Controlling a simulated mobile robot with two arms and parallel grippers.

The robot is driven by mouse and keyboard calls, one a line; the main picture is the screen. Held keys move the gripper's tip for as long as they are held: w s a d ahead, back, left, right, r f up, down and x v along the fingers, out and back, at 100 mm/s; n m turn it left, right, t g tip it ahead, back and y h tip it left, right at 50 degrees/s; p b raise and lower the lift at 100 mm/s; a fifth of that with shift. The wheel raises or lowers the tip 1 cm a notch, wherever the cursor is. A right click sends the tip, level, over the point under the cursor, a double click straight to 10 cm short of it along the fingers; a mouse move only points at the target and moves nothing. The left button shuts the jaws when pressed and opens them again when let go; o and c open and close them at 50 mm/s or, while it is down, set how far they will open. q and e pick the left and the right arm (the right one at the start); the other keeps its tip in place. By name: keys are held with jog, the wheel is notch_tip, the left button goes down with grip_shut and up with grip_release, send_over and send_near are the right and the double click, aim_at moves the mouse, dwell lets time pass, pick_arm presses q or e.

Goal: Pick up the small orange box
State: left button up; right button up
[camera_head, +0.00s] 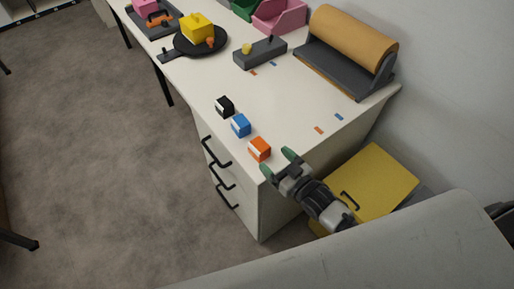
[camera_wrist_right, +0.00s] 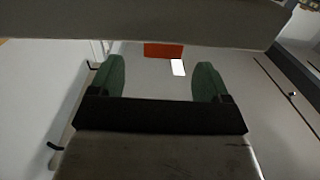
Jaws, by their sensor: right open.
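The small orange box (camera_head: 260,149) with a white label stands near the front corner of the white desk. In the right wrist view the orange box (camera_wrist_right: 164,50) shows beyond the fingertips, roughly centred between them, its top cut off by a grey edge. My right gripper (camera_head: 277,161) has green fingertips, is open and empty, and is close beside the box. In the wrist view its two fingers (camera_wrist_right: 158,80) are wide apart, with nothing between them. My left gripper is not in view.
A blue box (camera_head: 241,125) and a black box (camera_head: 225,107) stand in a row behind the orange one. A yellow cabinet (camera_head: 375,182) stands beside the desk.

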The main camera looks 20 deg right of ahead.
aim_at(265, 152)
jog(key=p+x, duration=0.1)
jog(key=x, duration=0.5)
jog(key=shift+w+a+f, duration=0.1)
jog(key=shift+w+a, duration=0.2)
jog(key=shift+s, duration=0.1)
jog(key=shift+c, duration=0.2)
jog(key=c, duration=0.9)
